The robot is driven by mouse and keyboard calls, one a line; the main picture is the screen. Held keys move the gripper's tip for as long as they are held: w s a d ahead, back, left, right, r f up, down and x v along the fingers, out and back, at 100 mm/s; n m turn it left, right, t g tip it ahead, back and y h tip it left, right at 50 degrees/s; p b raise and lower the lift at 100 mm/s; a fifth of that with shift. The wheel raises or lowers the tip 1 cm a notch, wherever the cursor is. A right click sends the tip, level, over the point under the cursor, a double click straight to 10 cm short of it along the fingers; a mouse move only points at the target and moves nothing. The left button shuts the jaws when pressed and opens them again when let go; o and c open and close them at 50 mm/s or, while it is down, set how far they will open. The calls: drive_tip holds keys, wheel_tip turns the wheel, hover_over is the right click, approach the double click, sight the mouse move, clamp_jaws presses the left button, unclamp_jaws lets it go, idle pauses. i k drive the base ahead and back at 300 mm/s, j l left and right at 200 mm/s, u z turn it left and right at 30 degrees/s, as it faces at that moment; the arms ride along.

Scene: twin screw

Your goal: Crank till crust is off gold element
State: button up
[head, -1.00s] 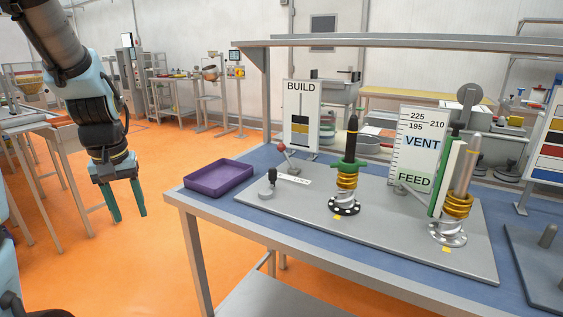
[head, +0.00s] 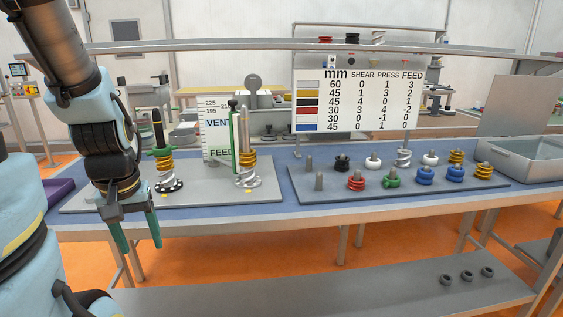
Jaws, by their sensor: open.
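The left screw shaft (head: 158,133) stands upright on a grey base plate (head: 210,196), with a black tip, a green collar and a gold element (head: 164,162) above silver flights. The right screw shaft (head: 244,125) also carries a gold element (head: 247,160) over silver flights (head: 246,178). A green upright strip (head: 234,142) stands beside it. I cannot make out crust on either gold element at this size. My gripper (head: 140,247) is open and empty, pointing down before the bench's front edge, left of the screws. My arm covers the plate's left part, and no crank handle shows clearly.
A second plate (head: 330,192) holds several coloured elements on pegs, including a gold one (head: 484,171). A chart board (head: 355,100) stands behind it. The VENT/FEED scale board (head: 214,125) stands between the screws. A grey bin (head: 520,160) is at right. The bench front strip is clear.

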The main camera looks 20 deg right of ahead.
sight(89, 198)
drive_tip(key=z, duration=0.6)
drive_tip(key=i+l, duration=0.55)
drive_tip(key=l, duration=0.2)
drive_tip(key=l+u, duration=0.1)
drive_tip(key=u, duration=0.4)
drive_tip(key=i+l+u, duration=0.1)
drive_tip(key=u, duration=0.4)
drive_tip(key=l+u, duration=0.15)
drive_tip(key=u, duration=1.55)
